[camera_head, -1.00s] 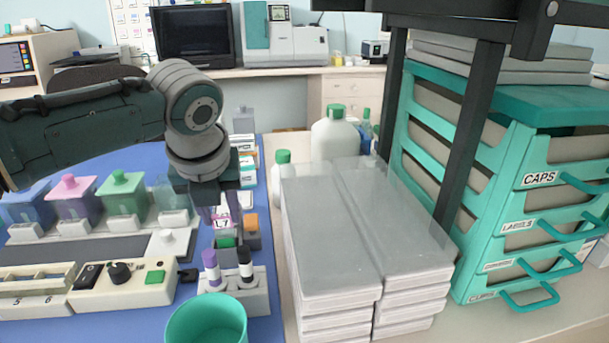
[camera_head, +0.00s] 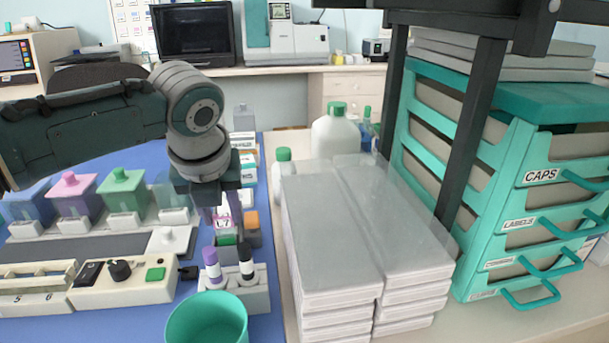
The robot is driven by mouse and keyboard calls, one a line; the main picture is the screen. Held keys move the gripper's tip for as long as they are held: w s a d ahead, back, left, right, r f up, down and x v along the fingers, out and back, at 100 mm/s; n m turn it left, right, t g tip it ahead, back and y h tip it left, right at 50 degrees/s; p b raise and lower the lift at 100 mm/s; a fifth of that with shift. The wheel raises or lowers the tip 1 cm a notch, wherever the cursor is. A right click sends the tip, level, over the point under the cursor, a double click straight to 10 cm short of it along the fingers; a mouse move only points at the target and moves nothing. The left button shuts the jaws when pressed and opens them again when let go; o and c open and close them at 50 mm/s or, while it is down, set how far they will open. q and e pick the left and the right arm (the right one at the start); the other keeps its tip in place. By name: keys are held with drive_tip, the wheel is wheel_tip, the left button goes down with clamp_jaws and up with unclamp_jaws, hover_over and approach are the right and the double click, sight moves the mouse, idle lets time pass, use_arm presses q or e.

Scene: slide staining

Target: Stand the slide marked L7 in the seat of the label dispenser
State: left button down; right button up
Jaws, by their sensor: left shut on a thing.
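My left gripper (camera_head: 222,207) points down and is shut on the slide marked L7 (camera_head: 222,222), whose pink-edged label shows below the fingers. The slide's lower end is hard to make out. The gripper and slide are over or just behind a small grey device with a green front part (camera_head: 227,240) and an orange block (camera_head: 251,221), which looks like the label dispenser. Its seat is hidden, and I cannot tell whether the slide touches it. My right gripper is not in view.
In front stand a marker rack (camera_head: 258,298) with two markers and a teal cup (camera_head: 207,322). Staining jars (camera_head: 122,192) and a control box (camera_head: 128,287) are at left. Stacked grey boxes (camera_head: 325,228), a green-capped bottle (camera_head: 284,172) and a teal drawer unit (camera_head: 505,190) are at right.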

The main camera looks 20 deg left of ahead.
use_arm(q)
drive_tip(key=shift+f, duration=0.1)
drive_tip(key=shift+c, duration=2.1)
unclamp_jaws()
drive_tip(key=p+v, duration=0.2)
drive_tip(key=v, duration=0.8)
